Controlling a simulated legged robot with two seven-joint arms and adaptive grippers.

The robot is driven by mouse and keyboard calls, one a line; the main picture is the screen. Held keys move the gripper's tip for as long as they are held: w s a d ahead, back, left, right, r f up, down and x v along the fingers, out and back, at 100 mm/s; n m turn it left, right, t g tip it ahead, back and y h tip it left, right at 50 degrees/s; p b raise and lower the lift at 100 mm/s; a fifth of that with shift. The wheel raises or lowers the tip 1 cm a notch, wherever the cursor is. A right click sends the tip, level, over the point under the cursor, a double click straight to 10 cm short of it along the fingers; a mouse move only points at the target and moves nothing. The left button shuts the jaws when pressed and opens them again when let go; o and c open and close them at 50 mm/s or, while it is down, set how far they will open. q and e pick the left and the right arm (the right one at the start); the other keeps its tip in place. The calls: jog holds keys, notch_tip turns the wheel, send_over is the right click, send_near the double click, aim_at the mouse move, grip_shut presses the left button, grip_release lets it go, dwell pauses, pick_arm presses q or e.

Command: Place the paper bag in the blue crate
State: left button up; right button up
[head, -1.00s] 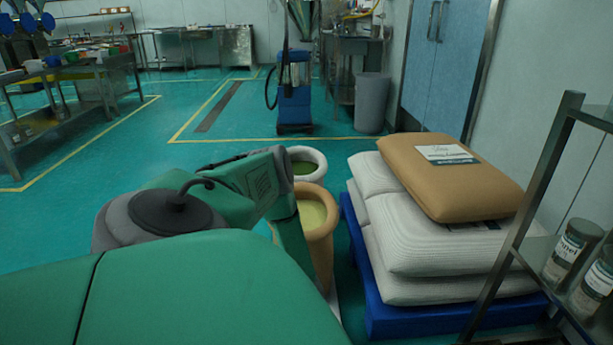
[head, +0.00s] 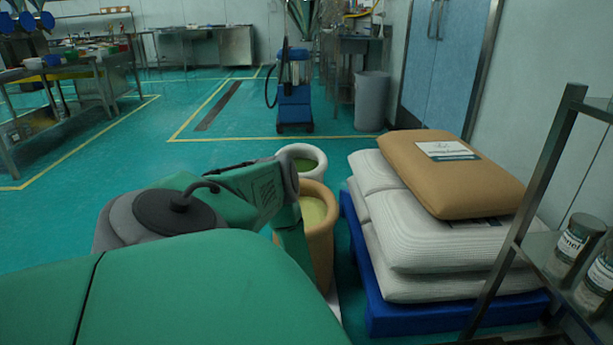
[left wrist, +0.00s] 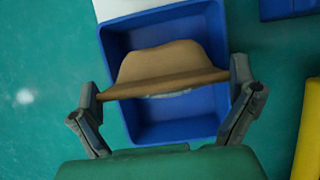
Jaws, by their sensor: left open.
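The blue crate (left wrist: 133,58) shows in the left wrist view, seen from above. A brown paper bag (left wrist: 165,62) is within the crate's outline, nearer its upper half. Its lower edge runs across the crate, and I cannot tell whether the bag rests on the crate floor. My left gripper (left wrist: 166,112) is open, with one finger on each side of the bag. The near part of the crate floor is bare. The head view shows my green left arm, but neither the crate nor the gripper's fingers. My right gripper is not in view.
In the head view a brown sack (head: 440,185) lies on white sacks (head: 430,245) on a blue pallet (head: 400,318). Two round containers, white-rimmed (head: 318,155) and tan (head: 321,240), stand beside my arm. A metal shelf (head: 535,190) with jars is at right.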

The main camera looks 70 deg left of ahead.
pick_arm(q)
jog(key=p+v, duration=0.5)
jog(key=v, duration=0.6)
jog(key=w+d+r+m+t+h, duration=0.1)
jog(key=d+r+m+h, duration=0.15)
jog(key=d+m, duration=1.1)
jog(key=w+d+r+m+h, duration=0.1)
jog(key=d+r+m+h, duration=0.15)
jog(key=d+m, duration=1.05)
jog(key=s+d+r+m+g, duration=0.1)
jog(key=s+r+m, duration=0.2)
jog(key=m, duration=0.9)
jog(key=s+d+r+m, duration=0.1)
jog(key=s+r+m, duration=0.3)
jog(key=m, duration=0.8)
notch_tip(320, 180, up, 3)
jog(key=shift+s+d+f+g+y, duration=0.2)
jog(key=shift+s+d+g+y, duration=0.1)
jog(key=shift+g+y, duration=0.1)
